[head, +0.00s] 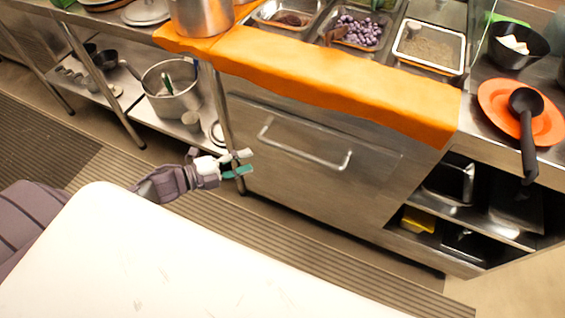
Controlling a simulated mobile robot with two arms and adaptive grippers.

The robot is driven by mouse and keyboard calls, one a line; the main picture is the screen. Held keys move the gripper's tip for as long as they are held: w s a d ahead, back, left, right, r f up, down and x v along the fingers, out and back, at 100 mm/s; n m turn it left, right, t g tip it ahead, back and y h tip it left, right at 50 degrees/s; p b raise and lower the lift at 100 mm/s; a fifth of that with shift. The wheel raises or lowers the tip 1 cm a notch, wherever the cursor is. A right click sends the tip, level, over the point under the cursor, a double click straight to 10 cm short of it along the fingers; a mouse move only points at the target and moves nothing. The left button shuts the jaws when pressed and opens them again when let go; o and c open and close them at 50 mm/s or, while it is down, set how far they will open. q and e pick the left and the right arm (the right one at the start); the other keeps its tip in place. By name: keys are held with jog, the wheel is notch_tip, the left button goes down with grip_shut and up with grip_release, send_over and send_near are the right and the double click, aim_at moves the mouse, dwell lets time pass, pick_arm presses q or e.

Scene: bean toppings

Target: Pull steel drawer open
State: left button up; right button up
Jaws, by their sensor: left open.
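The steel drawer (310,172) is a flat front in the counter below the orange board, and it appears closed. Its light bar handle (305,155) runs across the upper part of the front. My left gripper (245,163) is open and empty, to the left of the handle and apart from it, near the drawer front's left edge and the table leg. My right gripper does not show.
An orange board (300,75) overhangs the drawer, with food pans (358,30) behind it. Open shelves (450,205) lie to the right. A metal pot (168,92) stands on the lower left shelf. Striped mats (290,235) cover the floor before the drawer.

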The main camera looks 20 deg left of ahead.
aim_at(292, 153)
pick_arm(q)
jog(key=w+d+m, duration=0.1)
jog(key=w+d, duration=0.1)
jog(key=d, duration=0.1)
jog(key=w+d+h, duration=0.1)
jog(key=w+d, duration=0.2)
jog(key=d, duration=0.1)
jog(key=w+d+r+m+g+b, duration=0.1)
jog(key=w+d, duration=0.1)
jog(key=d, duration=0.2)
jog(key=shift+w+d+m+h, duration=0.1)
jog(key=shift+w+m+h, duration=0.05)
jog(key=shift+m+h, duration=0.2)
jog(key=shift+w+d, duration=0.4)
jog(key=shift+d, duration=0.05)
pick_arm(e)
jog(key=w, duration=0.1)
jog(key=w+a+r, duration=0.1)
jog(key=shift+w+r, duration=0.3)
pick_arm(q)
grip_shut()
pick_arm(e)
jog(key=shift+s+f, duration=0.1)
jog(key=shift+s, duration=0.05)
pick_arm(q)
jog(key=shift+f, duration=0.1)
